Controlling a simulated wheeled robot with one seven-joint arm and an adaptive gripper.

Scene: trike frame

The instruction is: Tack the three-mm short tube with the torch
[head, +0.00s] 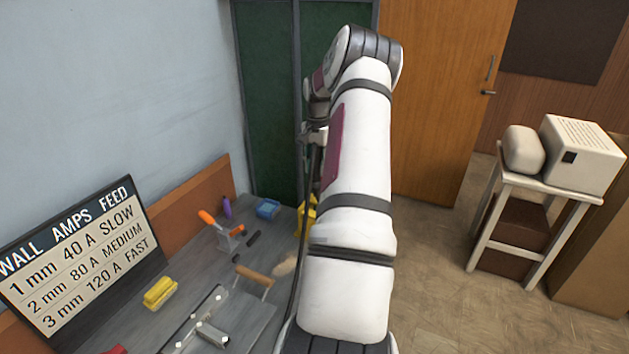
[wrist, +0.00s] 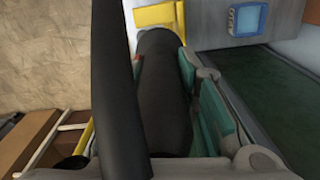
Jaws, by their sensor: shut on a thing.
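My gripper (wrist: 163,75) is shut on the torch (wrist: 165,100), a thick black handle between its green-padded fingers in the wrist view. A black hose (wrist: 118,100) crosses in front of it. In the head view my gripper (head: 316,135) is mostly hidden by my white arm, held high over the bench's far end, with the hose hanging down. Grey tube pieces (head: 212,335) lie on a plate at the bench's near edge; I cannot tell their wall thickness. The sign (head: 80,260) reads 1 mm 40 A slow, 2 mm 80 A medium, 3 mm 120 A fast.
A yellow object (head: 305,215) is partly behind my arm. A white stand (head: 535,185) is at right; the floor between is clear.

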